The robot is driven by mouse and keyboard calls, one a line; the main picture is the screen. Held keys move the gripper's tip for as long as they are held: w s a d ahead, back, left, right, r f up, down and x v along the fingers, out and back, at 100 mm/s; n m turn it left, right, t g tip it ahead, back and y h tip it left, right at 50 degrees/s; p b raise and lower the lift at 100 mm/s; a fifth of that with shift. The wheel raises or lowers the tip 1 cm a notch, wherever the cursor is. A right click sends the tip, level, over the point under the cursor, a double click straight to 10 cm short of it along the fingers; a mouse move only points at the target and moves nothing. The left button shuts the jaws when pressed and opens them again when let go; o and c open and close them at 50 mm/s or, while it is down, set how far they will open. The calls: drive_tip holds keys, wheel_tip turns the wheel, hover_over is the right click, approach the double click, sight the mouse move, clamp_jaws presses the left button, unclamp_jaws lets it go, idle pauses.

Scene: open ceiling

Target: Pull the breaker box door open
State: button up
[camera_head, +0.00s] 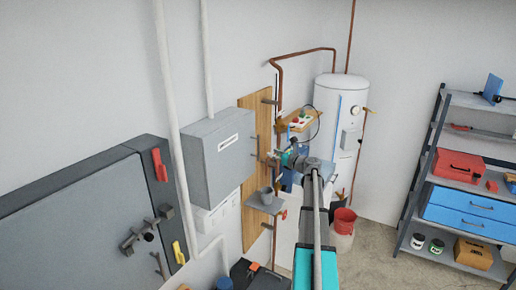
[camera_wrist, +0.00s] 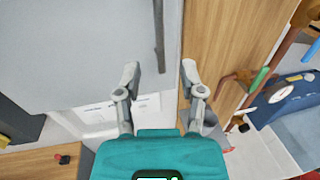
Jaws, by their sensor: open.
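The breaker box (camera_head: 212,160) is a grey metal box with a white label, mounted on the wall left of a wooden board. Its door looks shut. In the wrist view the grey door (camera_wrist: 90,50) fills the upper left, with a dark upright bar handle (camera_wrist: 159,38) near its right edge. My gripper (camera_head: 281,158) is to the right of the box in the head view. In the wrist view my gripper (camera_wrist: 160,72) is open and empty. Its fingers point towards the door, one on each side of the handle's line, with the handle's lower end near the gap. Contact cannot be told.
The wooden board (camera_head: 256,118) has pegs and a small shelf (camera_head: 266,204) with a grey cup. A large dark cabinet (camera_head: 85,225) is at left, beside a white pipe (camera_head: 172,110). A water heater (camera_head: 337,130) and shelving (camera_head: 450,155) stand at right.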

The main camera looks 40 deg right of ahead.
sight(258, 156)
drive_tip(key=w, duration=0.3)
drive_tip(key=w+a, duration=0.1)
drive_tip(key=w, duration=0.5)
drive_tip(key=shift+w+a, duration=0.15)
drive_tip(key=shift+a, duration=0.25)
clamp_jaws()
